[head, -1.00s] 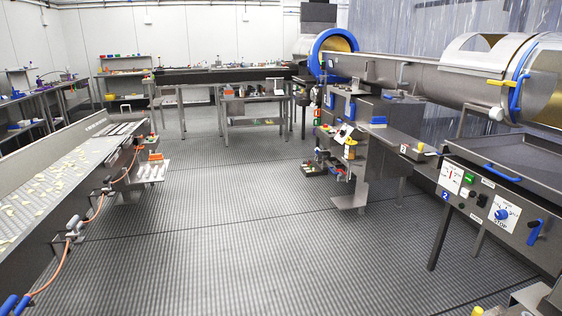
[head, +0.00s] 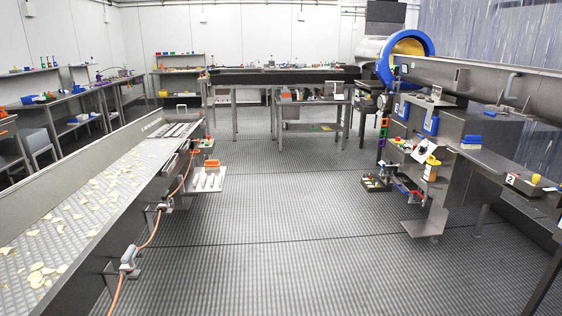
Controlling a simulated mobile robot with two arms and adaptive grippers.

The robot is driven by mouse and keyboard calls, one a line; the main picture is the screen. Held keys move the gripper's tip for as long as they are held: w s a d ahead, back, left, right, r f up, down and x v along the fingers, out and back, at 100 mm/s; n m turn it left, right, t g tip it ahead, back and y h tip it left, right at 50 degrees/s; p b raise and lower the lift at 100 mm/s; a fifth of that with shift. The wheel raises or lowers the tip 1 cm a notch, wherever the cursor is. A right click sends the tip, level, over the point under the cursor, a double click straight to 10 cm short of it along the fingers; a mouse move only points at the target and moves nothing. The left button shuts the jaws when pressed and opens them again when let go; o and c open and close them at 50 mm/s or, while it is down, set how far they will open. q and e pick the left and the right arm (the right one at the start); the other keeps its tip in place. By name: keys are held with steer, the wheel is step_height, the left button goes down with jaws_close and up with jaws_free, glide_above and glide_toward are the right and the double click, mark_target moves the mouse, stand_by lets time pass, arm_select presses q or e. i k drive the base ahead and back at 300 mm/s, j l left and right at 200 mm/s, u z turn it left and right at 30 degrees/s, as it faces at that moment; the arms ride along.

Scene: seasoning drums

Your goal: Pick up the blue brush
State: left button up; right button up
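I cannot pick out the blue brush for certain at this distance. Small blue items show in several places in the head view. One blue item (head: 471,141) lies on the steel ledge of the machine at the right. Neither of my grippers is in view.
A conveyor (head: 95,205) with scattered yellowish chips runs along the left. A blue-rimmed drum (head: 430,46) and steel machinery stand at the right. A steel table (head: 312,103) and long dark-topped bench stand at the back. The grey ribbed floor (head: 290,220) between is clear.

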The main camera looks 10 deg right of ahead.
mark_target(470, 142)
steer(key=i+l+z, duration=0.15)
steer(key=i+z, duration=0.75)
steer(key=i, duration=0.15)
steer(key=i+j+z, duration=0.2)
steer(key=i+z, duration=0.2)
steer(key=i, duration=0.1)
